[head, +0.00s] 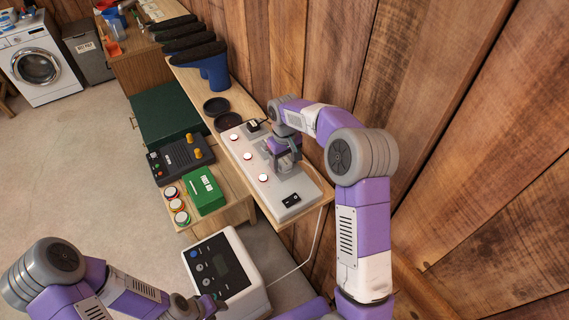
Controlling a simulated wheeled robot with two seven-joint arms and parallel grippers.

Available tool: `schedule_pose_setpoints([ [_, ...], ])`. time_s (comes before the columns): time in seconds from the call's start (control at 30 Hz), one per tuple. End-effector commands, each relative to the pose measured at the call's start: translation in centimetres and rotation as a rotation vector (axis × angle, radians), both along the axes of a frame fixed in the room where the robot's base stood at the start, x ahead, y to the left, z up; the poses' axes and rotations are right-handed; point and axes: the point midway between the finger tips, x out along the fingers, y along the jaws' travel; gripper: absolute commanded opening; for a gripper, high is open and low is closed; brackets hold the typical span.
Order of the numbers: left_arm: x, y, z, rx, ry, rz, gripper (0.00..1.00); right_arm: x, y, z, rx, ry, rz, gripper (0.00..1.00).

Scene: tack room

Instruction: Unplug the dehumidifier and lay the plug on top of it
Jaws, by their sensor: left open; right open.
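The dehumidifier appears to be the white box (252,287) with a dark control panel, standing low at the bottom centre. A pale cord (291,272) runs from its right side up toward the shelf end. A white outlet panel (290,184) with several red-ringed round lights lies on the wooden shelf. A black plug-like piece (253,126) sits at its far end and a black socket or switch (291,200) at its near end. My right gripper (283,162) is open over the panel's middle and hides part of it; contact is unclear. My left gripper (213,303) is open beside the dehumidifier's near left side.
The plank wall (440,120) closes the right side. Floor at left is clear.

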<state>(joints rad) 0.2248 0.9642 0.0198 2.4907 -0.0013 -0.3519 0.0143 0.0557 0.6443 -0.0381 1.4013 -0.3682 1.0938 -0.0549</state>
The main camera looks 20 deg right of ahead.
Motion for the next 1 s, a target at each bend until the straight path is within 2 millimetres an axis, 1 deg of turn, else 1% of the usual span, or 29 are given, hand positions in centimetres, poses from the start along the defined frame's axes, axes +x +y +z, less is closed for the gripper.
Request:
schedule_pose_setpoints([
  [0.5,0.00,-0.01,0.13,0.000,0.000,0.000,0.43,-0.01,-0.01,-0.01,0.000,0.000,0.000,0.70],
  [0.77,-0.01,0.00,0.13,0.000,0.000,0.000,0.43,-0.01,-0.01,-0.02,0.000,0.000,0.000,0.30],
  [0.9,-0.01,0.00,0.13,0.000,0.000,0.000,0.43,-0.02,-0.02,-0.04,0.000,0.001,0.000,0.09],
  [0.97,-0.01,0.00,0.12,0.000,0.000,0.000,0.43,-0.02,-0.02,-0.04,0.000,0.001,0.000,0.00],
  [1.0,0.00,-0.01,0.12,0.000,0.000,0.000,0.43,-0.02,-0.02,-0.04,0.000,0.001,0.000,0.00],
])
